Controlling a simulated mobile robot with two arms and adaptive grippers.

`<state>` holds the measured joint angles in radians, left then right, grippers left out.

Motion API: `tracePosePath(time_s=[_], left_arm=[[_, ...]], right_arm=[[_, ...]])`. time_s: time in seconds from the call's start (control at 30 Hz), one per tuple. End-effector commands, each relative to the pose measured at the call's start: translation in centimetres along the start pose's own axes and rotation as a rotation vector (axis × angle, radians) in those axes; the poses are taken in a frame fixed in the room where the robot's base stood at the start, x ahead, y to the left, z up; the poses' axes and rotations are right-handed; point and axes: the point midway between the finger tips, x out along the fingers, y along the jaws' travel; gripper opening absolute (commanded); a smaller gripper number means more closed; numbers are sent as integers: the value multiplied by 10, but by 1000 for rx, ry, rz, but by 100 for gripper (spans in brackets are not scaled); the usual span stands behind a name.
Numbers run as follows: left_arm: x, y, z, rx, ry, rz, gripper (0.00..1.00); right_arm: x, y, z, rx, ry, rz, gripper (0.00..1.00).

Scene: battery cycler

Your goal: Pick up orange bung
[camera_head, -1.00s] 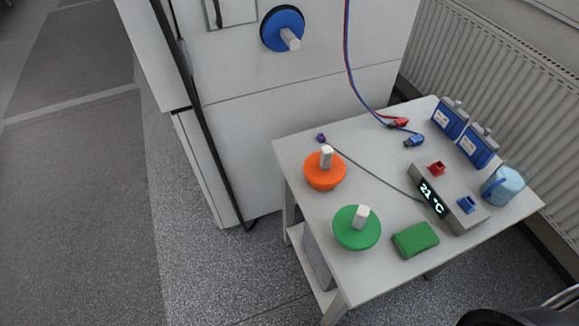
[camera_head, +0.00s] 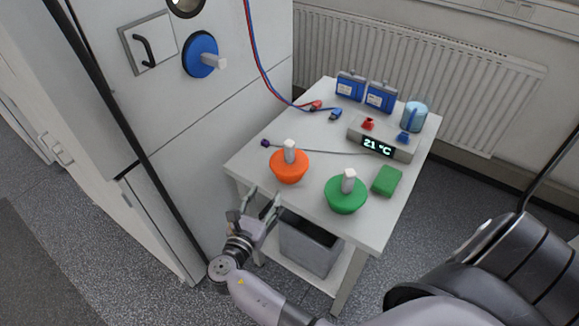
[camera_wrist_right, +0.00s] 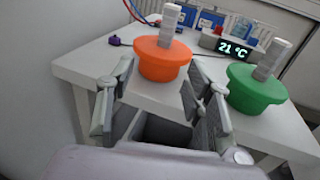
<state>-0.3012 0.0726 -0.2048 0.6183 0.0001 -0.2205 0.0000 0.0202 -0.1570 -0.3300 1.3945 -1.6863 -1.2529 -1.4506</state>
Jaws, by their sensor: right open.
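The orange bung (camera_head: 289,167) with an upright pale grey handle stands on the white table near its front left edge. It also shows in the right wrist view (camera_wrist_right: 162,62), beyond and between the fingers. My right gripper (camera_head: 259,204) is open and empty, just in front of the table edge and short of the bung. In the right wrist view the two fingers of the gripper (camera_wrist_right: 155,92) are spread wide, not touching the bung. My left gripper is not in view.
A green bung (camera_head: 346,195) stands right of the orange one, with a green block (camera_head: 387,181) beside it. A grey 21 °C display unit (camera_head: 381,144) is behind. A dark bin (camera_head: 308,246) sits on the lower shelf. A blue bung (camera_head: 200,55) is in the cabinet wall.

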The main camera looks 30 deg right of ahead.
Motion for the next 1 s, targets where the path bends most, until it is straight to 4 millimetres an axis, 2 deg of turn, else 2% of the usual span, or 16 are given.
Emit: tracePosePath(time_s=[0.03, 0.13, 0.6, 0.7, 1.0], left_arm=[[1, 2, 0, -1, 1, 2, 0], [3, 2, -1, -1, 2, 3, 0], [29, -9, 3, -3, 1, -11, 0], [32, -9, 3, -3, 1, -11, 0], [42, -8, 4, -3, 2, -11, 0]], right_arm=[[0, 0, 12, -12, -31, -13, 47], [8, 0, 24, -27, -62, -26, 47], [103, -3, 27, -27, -63, -26, 47], [114, -3, 27, -29, -60, -25, 47], [132, -7, 24, -29, -60, -25, 47]])
